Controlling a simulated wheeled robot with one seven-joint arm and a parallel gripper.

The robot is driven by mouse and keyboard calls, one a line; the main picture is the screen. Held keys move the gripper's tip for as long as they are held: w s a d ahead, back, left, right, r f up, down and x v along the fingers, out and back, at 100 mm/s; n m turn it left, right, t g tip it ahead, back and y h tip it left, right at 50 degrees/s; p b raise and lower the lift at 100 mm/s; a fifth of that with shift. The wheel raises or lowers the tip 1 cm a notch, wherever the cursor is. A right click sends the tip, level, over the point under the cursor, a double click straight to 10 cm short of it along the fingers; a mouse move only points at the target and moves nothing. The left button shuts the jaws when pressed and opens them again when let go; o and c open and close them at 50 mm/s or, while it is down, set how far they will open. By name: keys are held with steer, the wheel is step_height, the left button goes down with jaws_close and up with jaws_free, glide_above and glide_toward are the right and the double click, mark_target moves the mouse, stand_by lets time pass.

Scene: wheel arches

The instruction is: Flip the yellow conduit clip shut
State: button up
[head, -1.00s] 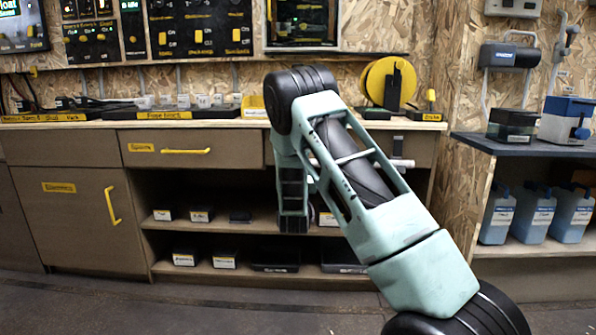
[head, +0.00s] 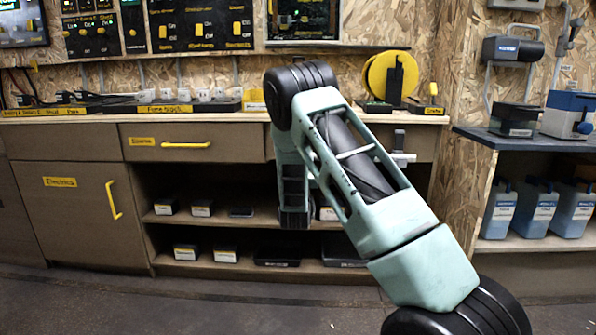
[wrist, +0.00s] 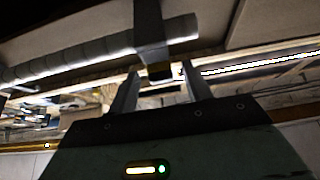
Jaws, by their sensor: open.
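I cannot pick out a yellow conduit clip for certain in either view. A small upright yellow piece (head: 433,92) stands on a dark block at the right end of the bench in the head view; I cannot tell whether it is the clip. In the wrist view my gripper (wrist: 160,70) is open, its two grey fingers apart. A grey vertical strip (wrist: 149,25) crosses a pale ribbed pipe (wrist: 85,54) just beyond the fingers. A dark block at the strip's lower end shows between the fingertips; contact cannot be told. In the head view my arm hides the gripper.
A workbench (head: 60,122) with a drawer and open shelves runs along the back wall. A yellow reel (head: 376,78) stands on it. The floor at the left front is clear.

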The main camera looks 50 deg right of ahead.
steer(key=p+v, duration=0.2)
steer(key=v, duration=1.5)
steer(key=shift+p, duration=0.35)
steer(key=shift+f, duration=0.1)
